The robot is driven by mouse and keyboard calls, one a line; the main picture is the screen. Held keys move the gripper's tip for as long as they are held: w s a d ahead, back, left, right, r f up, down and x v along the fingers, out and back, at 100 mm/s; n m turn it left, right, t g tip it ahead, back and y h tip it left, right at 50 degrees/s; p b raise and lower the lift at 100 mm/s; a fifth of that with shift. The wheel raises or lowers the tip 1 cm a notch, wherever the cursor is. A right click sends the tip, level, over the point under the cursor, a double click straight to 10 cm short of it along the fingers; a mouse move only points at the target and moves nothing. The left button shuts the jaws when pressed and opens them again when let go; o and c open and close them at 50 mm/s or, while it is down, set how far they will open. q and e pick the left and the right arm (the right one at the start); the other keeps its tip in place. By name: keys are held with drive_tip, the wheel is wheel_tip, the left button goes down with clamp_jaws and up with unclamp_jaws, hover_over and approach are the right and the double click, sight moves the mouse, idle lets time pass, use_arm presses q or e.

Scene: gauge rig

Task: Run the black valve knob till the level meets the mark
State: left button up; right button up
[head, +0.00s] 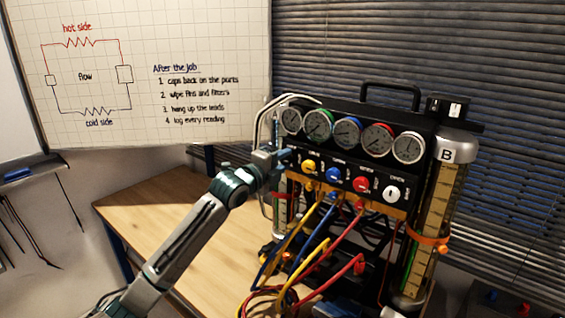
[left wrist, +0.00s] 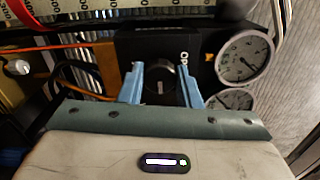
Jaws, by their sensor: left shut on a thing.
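The black valve knob (left wrist: 160,82) shows in the left wrist view between the two blue fingers of my left gripper (left wrist: 161,90), which is shut on it. In the head view my left gripper (head: 284,158) is at the left end of the rig's front panel and hides the knob. The sight tube marked B (head: 437,205) stands at the right of the rig, with an orange ring (head: 428,242) around it. A second tube (head: 280,207) at the left is mostly hidden by my arm. I cannot read a liquid level against a mark. My right gripper is not in view.
The gauge rig (head: 345,170) carries a row of several dials, with yellow, blue, red and white knobs below. Coloured hoses (head: 318,240) hang in front of it. The wooden bench (head: 150,205) is clear at the left. A whiteboard (head: 140,70) stands behind.

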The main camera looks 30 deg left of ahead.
use_arm(q)
drive_tip(key=shift+r+m, duration=0.3)
drive_tip(key=shift+m, duration=0.1)
drive_tip(key=o, duration=0.9)
drive_tip(key=shift+o, duration=0.3)
drive_tip(key=shift+w+f, duration=0.15)
drive_tip(key=shift+f, duration=0.05)
drive_tip(key=s+a+b, duration=0.1)
drive_tip(key=s+b, duration=0.9)
drive_tip(key=b, duration=0.1)
drive_tip(key=shift+s, duration=0.4)
